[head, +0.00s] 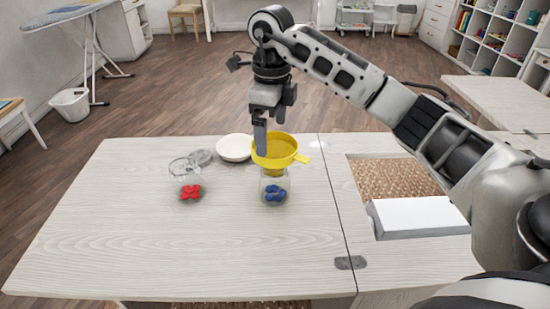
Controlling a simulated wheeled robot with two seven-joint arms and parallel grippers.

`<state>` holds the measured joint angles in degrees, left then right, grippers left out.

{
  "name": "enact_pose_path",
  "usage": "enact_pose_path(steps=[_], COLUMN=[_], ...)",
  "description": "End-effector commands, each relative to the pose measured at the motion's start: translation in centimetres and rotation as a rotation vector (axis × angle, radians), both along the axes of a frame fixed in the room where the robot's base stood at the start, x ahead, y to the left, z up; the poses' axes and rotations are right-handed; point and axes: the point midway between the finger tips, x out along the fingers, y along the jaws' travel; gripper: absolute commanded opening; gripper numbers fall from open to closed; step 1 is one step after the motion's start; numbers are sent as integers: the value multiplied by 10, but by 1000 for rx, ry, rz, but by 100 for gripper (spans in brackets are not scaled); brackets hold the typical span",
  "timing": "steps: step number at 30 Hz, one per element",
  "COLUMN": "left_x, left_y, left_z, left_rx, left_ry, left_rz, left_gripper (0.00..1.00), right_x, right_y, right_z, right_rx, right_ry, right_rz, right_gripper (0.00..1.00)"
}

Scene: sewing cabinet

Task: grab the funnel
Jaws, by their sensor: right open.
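The yellow funnel (279,152) sits in the mouth of a glass jar (275,188) with blue pieces at its bottom. The funnel's tab points right. My right gripper (260,138) reaches down from above at the funnel's left rear rim, with a finger overlapping the rim in the picture. Its jaws are open. I cannot tell whether it touches the funnel. My left gripper is not in view.
A second glass jar (187,182) with red pieces stands to the left. The front of the table (180,255) is clear.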

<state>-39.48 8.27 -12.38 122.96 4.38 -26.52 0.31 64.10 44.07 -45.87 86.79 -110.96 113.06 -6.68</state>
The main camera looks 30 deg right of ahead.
Motion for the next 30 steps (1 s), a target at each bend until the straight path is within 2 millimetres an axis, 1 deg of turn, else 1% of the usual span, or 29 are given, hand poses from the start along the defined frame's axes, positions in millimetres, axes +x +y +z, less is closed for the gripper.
enact_pose_path(steps=[1, 3, 8, 16, 20, 26, 30], left_x=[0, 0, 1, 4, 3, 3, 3], left_y=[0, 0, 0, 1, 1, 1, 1], left_z=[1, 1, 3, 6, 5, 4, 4], left_rx=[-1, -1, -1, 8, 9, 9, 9], left_ry=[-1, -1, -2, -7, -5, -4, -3], left_rz=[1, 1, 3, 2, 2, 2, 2], left_gripper=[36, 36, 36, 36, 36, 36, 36], right_x=[0, 0, -1, -5, -5, -4, -4], right_y=[0, 0, 0, 2, 2, 2, 2], right_z=[-6, -12, -22, -60, -68, -68, -68], right_rx=[-1, -1, -1, 0, 0, -1, 0], right_ry=[2, 0, 1, 2, -1, -2, -1], right_rz=[0, 0, 1, 1, 1, 1, 1], right_gripper=[100, 100, 100, 100, 100, 100, 66])
